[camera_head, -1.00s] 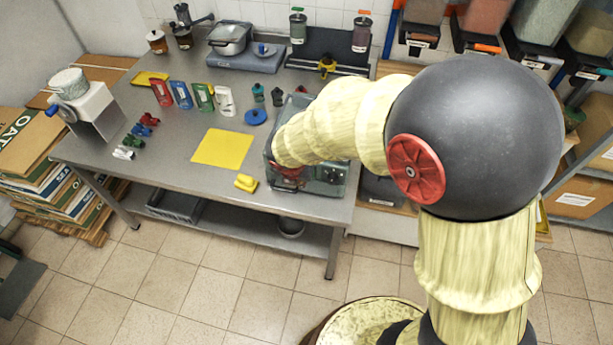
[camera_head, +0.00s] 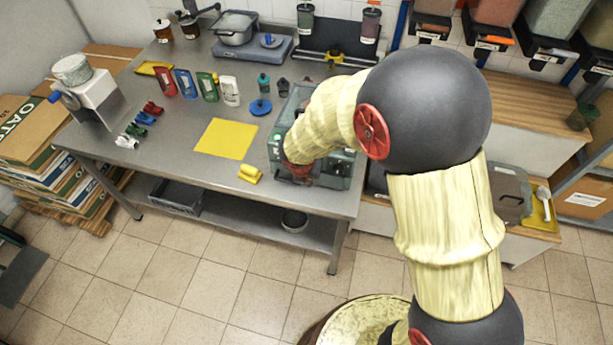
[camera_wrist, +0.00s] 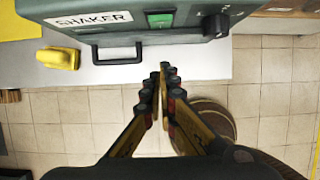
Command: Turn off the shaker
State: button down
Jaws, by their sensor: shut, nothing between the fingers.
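The shaker (camera_head: 342,167) is a dark grey-green box on the table's right front part. The wrist view shows its front from close up, with a white SHAKER label (camera_wrist: 90,19), a bright green rectangular switch (camera_wrist: 160,19), a black knob (camera_wrist: 216,25) to the right of it and a dark handle (camera_wrist: 117,51) below. My gripper (camera_wrist: 164,72) is shut and empty. In that picture its fingertips lie just below the switch, between handle and knob; I cannot tell whether they touch the shaker. In the head view my arm covers much of the shaker.
A yellow block (camera_head: 250,173) lies left of the shaker, close to the table's front edge. A yellow mat (camera_head: 226,139) lies behind it. Several coloured packets, bottles and clips stand farther left. The tiled floor (camera_head: 180,265) before the table is clear.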

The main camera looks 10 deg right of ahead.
jog(key=w, duration=0.1)
jog(key=w+d, duration=0.1)
jog(key=w, duration=0.2)
jog(key=shift+d+f, duration=0.1)
jog(key=shift+d, duration=0.25)
jog(key=shift+w+d+r+p, duration=0.2)
jog(key=shift+w+p, duration=0.15)
jog(key=shift+p, duration=0.75)
jog(key=shift+r, duration=0.15)
jog(key=shift+r+p, duration=0.65)
jog(key=shift+p, duration=0.35)
